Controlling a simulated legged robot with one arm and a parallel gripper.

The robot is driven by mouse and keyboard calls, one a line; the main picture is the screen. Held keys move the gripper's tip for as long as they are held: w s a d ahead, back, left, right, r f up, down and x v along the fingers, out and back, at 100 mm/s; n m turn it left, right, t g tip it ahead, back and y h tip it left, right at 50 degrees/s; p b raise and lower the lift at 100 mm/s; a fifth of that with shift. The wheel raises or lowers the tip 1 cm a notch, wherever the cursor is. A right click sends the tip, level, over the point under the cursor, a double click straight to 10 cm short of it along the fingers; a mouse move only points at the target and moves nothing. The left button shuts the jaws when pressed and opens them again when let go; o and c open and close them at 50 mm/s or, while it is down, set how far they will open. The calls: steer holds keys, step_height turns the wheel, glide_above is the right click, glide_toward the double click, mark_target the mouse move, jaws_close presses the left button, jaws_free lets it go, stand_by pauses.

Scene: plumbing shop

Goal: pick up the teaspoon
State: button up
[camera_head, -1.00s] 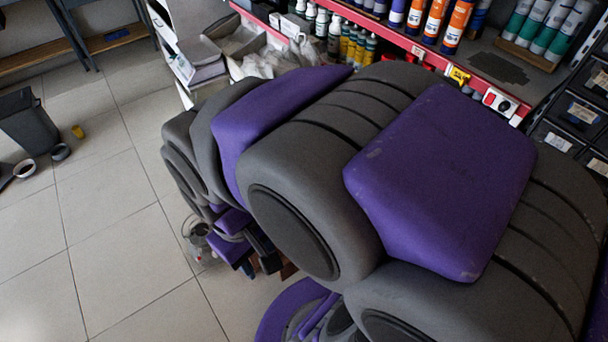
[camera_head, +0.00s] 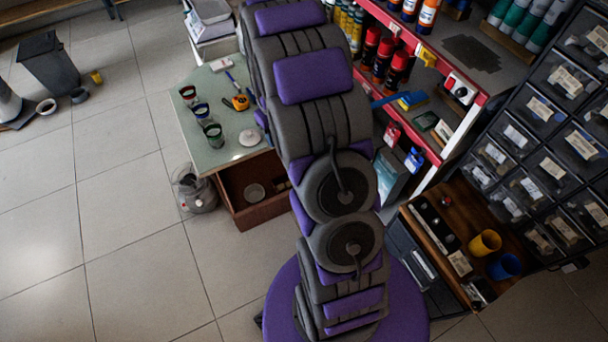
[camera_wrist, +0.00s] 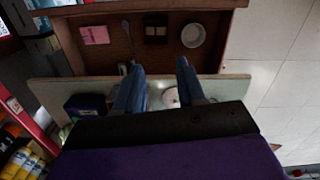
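The teaspoon (camera_wrist: 127,35) appears in the wrist view as a thin, dim, spoon-like shape lying in an open brown drawer (camera_wrist: 90,63). It lies between a pink pad (camera_wrist: 95,34) and a small dark item (camera_wrist: 155,28). A pale round dish (camera_wrist: 193,35) is to the right. My gripper (camera_wrist: 159,64) is open and empty, its two blue fingers apart near the counter-side edge of the drawer. The spoon is left of the space between the fingertips. In the head view the drawer (camera_head: 232,213) shows partly behind my arm; the teaspoon and my gripper cannot be made out there.
The counter (camera_head: 215,160) above the drawer holds several glasses (camera_head: 202,113), a tape measure (camera_head: 239,101) and a white round lid (camera_head: 249,138). Shelves and black bins (camera_head: 548,112) stand right. A grey-and-clear container (camera_head: 195,190) sits on the floor.

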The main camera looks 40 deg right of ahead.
steer(key=w+d+f+p, duration=0.1)
steer(key=d+f, duration=0.6)
steer(key=f, duration=0.3)
steer(key=w+d+f+p, duration=0.1)
steer(key=w+d+f, duration=0.1)
steer(key=d+f, duration=0.7)
steer(key=shift+t, duration=0.3)
steer(key=a+f, duration=0.1)
steer(key=f, duration=0.2)
steer(key=a+f+b, duration=0.1)
steer(key=f, duration=0.2)
steer(key=a+f+b, duration=0.1)
steer(key=a+f, duration=0.1)
steer(key=f, duration=0.1)
steer(key=shift+s+a+f, duration=0.1)
steer(key=shift+f, duration=0.25)
steer(key=shift+d+f+b, duration=0.25)
steer(key=shift+d+b, duration=0.05)
step_height(320, 180, down, 5)
steer(key=shift+s+d+r+b, duration=0.1)
steer(key=shift+b, duration=0.95)
steer(key=shift+a, duration=0.2)
steer(key=shift+d, duration=0.45)
steer(key=c, duration=0.5)
jaws_close()
steer(key=shift+a, duration=0.35)
